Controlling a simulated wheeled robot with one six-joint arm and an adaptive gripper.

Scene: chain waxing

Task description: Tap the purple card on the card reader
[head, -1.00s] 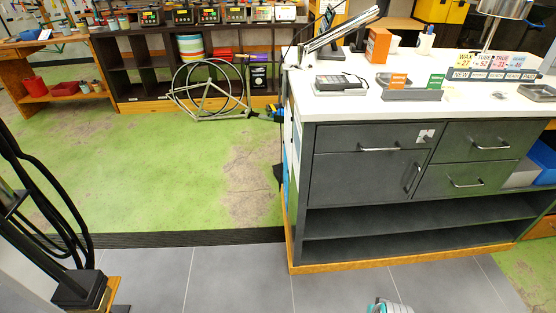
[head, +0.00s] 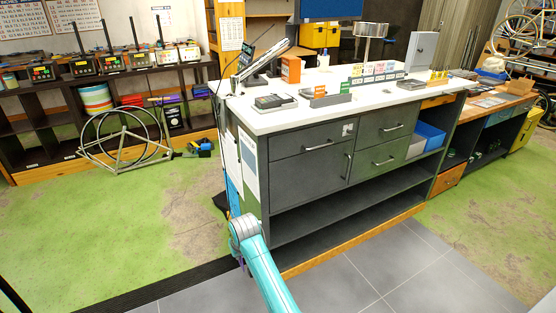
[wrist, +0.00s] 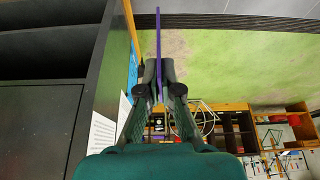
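A thin purple card (wrist: 158,45), seen nearly edge-on in the wrist view, stands between the fingers of my gripper (wrist: 159,78), which is shut on it. The card sticks out past the fingertips. In the head view my teal arm is low in front of the counter's left end, and my gripper is mostly hidden behind it. A flat dark device (head: 275,101), which may be the card reader, lies on the counter's left front corner. I cannot tell for sure. My gripper is below the counter top and apart from this device.
The white-topped grey counter (head: 385,104) has drawers and open shelves. On it are a tilted screen (head: 247,58), an orange box (head: 291,69) and a sign row (head: 378,74). The green floor left of the counter is largely free.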

